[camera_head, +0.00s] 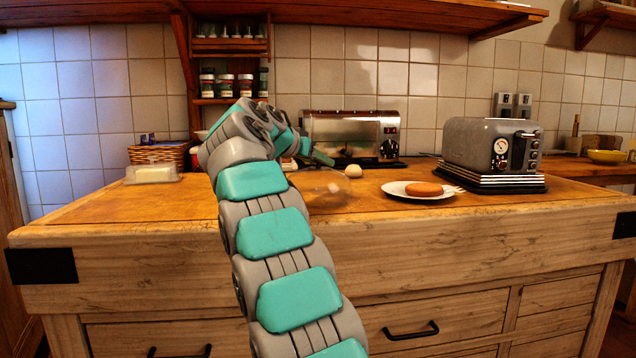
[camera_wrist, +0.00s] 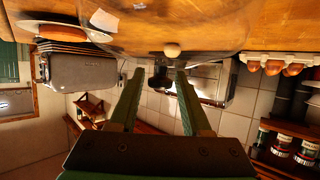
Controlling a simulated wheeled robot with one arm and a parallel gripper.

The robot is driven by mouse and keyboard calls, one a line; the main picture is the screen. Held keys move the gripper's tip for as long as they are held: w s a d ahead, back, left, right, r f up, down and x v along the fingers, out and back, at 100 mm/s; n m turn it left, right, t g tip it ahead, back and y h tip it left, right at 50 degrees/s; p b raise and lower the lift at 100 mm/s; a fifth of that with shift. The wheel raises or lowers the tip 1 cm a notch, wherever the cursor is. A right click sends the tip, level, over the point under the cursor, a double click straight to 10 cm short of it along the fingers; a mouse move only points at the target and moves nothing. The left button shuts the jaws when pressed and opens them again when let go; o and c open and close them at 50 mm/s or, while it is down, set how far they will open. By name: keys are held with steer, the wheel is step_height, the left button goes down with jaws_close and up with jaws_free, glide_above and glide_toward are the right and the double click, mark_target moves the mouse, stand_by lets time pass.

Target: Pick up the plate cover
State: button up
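The plate cover looks like a clear glass dome (camera_head: 326,190) on the wooden counter, just right of my arm in the head view. In the wrist view, which is upside down, its faint glass curve spans the top. A pale round ball (camera_head: 353,171) shows beside the dome; it also appears just beyond the fingertips in the wrist view (camera_wrist: 171,50). I cannot tell whether it is the cover's knob. My gripper (camera_wrist: 169,70) is open, its two fingers apart with nothing visible between them. In the head view the gripper (camera_head: 318,158) is small and partly hidden by my wrist.
A white plate (camera_head: 392,188) with a round brown food item (camera_head: 424,189) lies to the right. A grey toaster (camera_head: 470,146) stands beyond it. A toaster oven (camera_head: 342,134) is at the back wall. A butter dish (camera_head: 151,174) and basket (camera_head: 158,154) are left. The front counter is mostly clear.

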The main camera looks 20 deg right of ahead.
jaws_close()
stand_by(1.0)
